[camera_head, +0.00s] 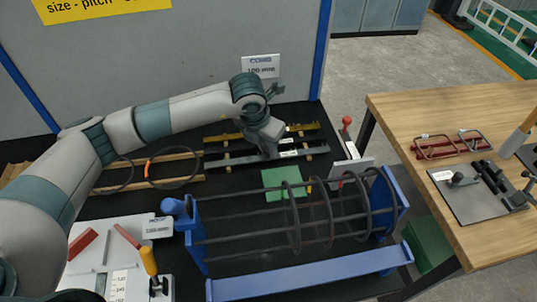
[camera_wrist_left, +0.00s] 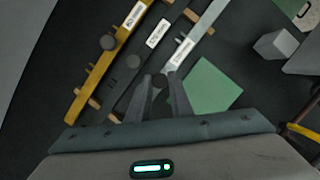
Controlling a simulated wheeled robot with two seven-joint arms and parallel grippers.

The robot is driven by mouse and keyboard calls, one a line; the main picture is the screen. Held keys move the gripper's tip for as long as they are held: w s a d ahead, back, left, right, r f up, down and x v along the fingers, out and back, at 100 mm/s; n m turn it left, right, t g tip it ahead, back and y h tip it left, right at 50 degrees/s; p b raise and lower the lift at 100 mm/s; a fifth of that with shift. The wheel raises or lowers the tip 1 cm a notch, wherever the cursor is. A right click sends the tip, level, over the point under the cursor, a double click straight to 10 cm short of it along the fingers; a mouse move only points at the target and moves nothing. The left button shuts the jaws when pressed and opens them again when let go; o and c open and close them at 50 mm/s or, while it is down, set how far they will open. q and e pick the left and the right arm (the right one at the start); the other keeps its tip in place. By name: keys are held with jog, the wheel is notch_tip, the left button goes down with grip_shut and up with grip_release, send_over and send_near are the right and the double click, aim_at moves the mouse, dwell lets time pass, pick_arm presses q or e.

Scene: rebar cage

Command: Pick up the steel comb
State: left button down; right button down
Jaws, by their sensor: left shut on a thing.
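The steel comb (camera_wrist_left: 203,28) is a light grey bar with a white label, the nearest of three parallel bars to the green sheet in the left wrist view. In the head view it is the front bar (camera_head: 314,151). My left gripper (camera_wrist_left: 160,84) is shut on a dark round knob that lines up with the steel comb. The comb's part under the fingers is hidden. In the head view my left gripper (camera_head: 270,153) points down over the middle of the bars. The comb looks level with its rests; I cannot tell any lift. My right gripper is not in view.
Beside it lie a black bar (camera_wrist_left: 172,20) and a yellow bar (camera_wrist_left: 130,30) on wooden strips. A red-knobbed lever (camera_head: 347,122) is to the right. A wooden table (camera_head: 410,104) stands farther right.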

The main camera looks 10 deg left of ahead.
aim_at(267, 151)
pick_arm(q)
jog(key=shift+r, duration=0.1)
